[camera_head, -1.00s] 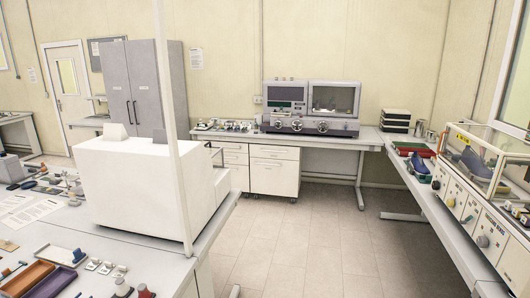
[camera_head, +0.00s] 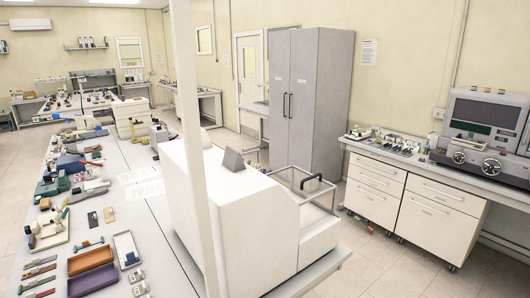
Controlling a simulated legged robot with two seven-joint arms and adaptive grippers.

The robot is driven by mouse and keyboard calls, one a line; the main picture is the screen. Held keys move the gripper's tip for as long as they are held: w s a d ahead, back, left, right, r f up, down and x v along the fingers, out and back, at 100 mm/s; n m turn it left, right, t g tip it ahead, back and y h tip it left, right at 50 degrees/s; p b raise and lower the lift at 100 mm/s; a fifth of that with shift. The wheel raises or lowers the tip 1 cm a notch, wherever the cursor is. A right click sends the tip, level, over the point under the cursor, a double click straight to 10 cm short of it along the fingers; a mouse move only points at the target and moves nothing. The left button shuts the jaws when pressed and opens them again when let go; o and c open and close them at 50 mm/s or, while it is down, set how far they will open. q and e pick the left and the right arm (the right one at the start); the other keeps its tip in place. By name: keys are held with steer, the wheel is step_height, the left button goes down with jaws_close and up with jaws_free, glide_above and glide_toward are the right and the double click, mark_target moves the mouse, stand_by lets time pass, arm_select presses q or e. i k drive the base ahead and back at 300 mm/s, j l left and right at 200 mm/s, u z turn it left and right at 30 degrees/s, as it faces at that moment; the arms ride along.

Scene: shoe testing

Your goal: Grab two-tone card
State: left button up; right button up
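No card can be clearly made out as two-tone. Two small flat card-like pieces lie side by side on the long table (camera_head: 150,213) at left: a dark one (camera_head: 92,219) and a tan one (camera_head: 109,215). They are too small to tell their colours exactly. Neither of my grippers is in view.
An orange tray (camera_head: 90,259) and a purple tray (camera_head: 93,280) lie near the table's front, with many small tools around. A bulky white machine (camera_head: 250,215) and a white post (camera_head: 190,120) stand at its right side. Tiled floor is open between this machine and the drawers (camera_head: 430,208).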

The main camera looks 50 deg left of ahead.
mark_target(233, 160)
steer(key=i+u, duration=0.5)
steer(key=i+l+u, duration=0.15)
steer(key=i+u, duration=0.35)
